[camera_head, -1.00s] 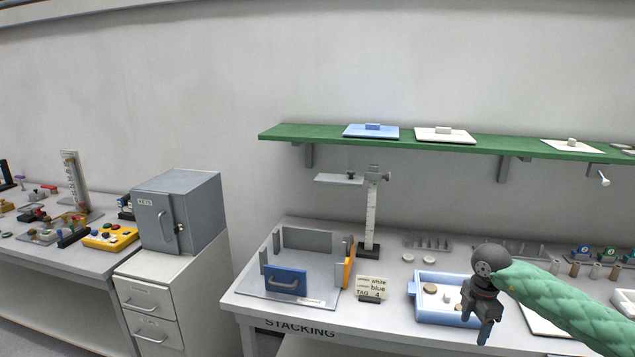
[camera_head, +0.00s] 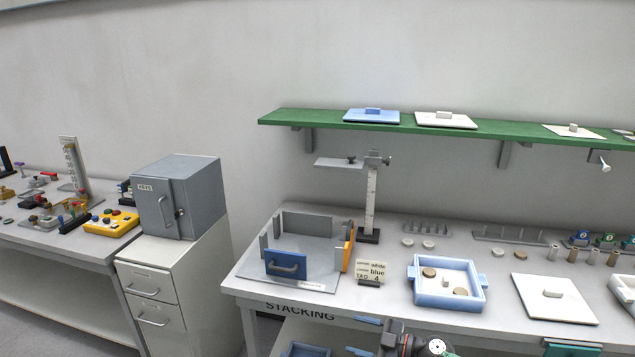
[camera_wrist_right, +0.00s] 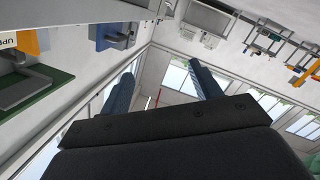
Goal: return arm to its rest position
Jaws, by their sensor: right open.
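My right gripper (camera_head: 363,336) shows at the bottom edge of the head view, low in front of the stacking table. Its two bluish fingers are apart with nothing between them, and they point left. Most of my right arm is outside the picture. In the right wrist view the fingers of my right gripper (camera_wrist_right: 163,80) stand wide apart, with only distant windows and wall between them. My left gripper is in neither view.
The stacking table (camera_head: 390,300) is close beyond the gripper. It bears a blue tray (camera_head: 450,299) with discs, a grey fixture (camera_head: 310,247), a tag card (camera_head: 370,272) and a white plate (camera_head: 555,298). A green shelf (camera_head: 490,134) hangs above. A cabinet (camera_head: 150,285) stands left.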

